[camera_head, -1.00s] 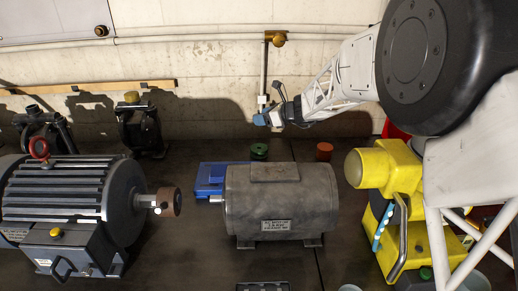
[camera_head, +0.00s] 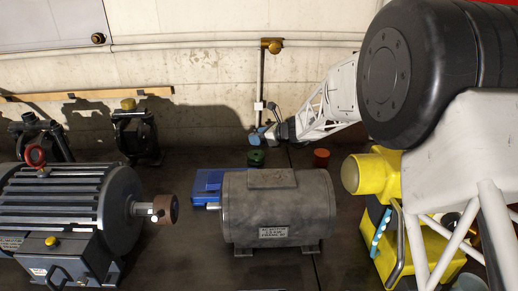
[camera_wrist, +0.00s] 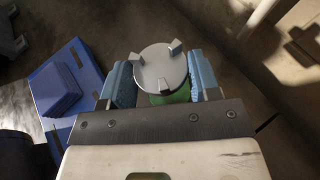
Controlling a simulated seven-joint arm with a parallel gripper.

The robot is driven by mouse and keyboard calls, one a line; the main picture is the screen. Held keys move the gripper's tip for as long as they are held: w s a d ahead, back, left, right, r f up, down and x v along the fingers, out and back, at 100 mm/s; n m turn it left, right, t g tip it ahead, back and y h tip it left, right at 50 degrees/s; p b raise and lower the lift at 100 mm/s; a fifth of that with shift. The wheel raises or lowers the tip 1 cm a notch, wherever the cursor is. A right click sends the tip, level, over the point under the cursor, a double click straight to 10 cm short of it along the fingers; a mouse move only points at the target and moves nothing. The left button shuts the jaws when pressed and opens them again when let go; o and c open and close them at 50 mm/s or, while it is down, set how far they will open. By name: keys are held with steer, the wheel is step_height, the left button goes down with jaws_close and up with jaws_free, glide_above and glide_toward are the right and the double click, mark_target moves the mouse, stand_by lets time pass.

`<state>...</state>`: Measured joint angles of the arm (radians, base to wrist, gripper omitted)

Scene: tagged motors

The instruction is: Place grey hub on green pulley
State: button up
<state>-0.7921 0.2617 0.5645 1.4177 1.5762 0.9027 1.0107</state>
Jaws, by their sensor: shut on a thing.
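The grey hub (camera_wrist: 158,72) is a round disc with several raised lugs on its face, seen from above in the wrist view. My gripper (camera_wrist: 163,76) is shut on it, with a blue finger on each side. The green pulley (camera_wrist: 172,97) shows just past the hub's lower edge; the hub hides most of it. In the head view, the green pulley (camera_head: 256,158) stands on the table behind the grey motor, and my gripper (camera_head: 257,138) is right above it. The hub cannot be made out there. I cannot tell whether hub and pulley touch.
A blue box (camera_head: 207,182) lies left of the pulley and also shows in the wrist view (camera_wrist: 66,88). A red-brown cylinder (camera_head: 321,158) stands to the right. A grey motor (camera_head: 279,210) is in front. A larger motor (camera_head: 65,210) stands left, yellow equipment (camera_head: 372,172) right.

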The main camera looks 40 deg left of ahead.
mark_target(260, 156)
stand_by(0.3)
steer(key=shift+f, duration=2.5)
steer(key=shift+f, duration=0.15)
steer(key=o, duration=1.1)
steer(key=shift+w+d+r, duration=0.1)
steer(key=shift+d+r, duration=0.1)
steer(key=v, duration=0.7)
